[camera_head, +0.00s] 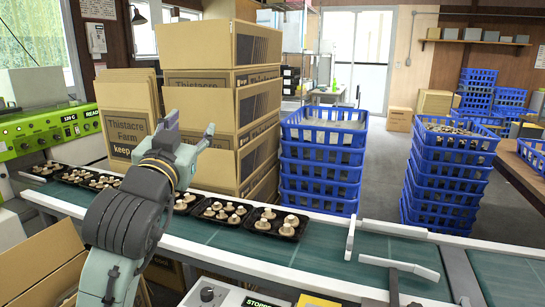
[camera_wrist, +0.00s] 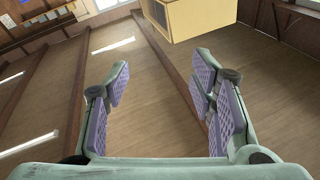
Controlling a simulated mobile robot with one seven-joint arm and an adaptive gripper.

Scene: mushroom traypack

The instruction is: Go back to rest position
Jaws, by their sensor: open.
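My gripper (camera_head: 188,128) is raised above the conveyor in the head view, in front of the stacked cardboard boxes. Its fingers point upward and are spread apart. In the wrist view the two fingers with purple pads (camera_wrist: 162,72) stand wide apart with nothing between them. Behind them the wrist view shows a wooden plank surface with beams and bright strips, which looks like the ceiling. Part of the conveyor (camera_head: 245,240) and its trays is hidden behind my arm.
Black trays of mushrooms (camera_head: 268,222) line the conveyor. Tall cardboard boxes (camera_head: 212,107) stand close behind my gripper. Blue crates (camera_head: 322,175) are stacked beyond the belt. White guide rails (camera_head: 399,264) stand on the belt at right. A green machine (camera_head: 45,131) is at left.

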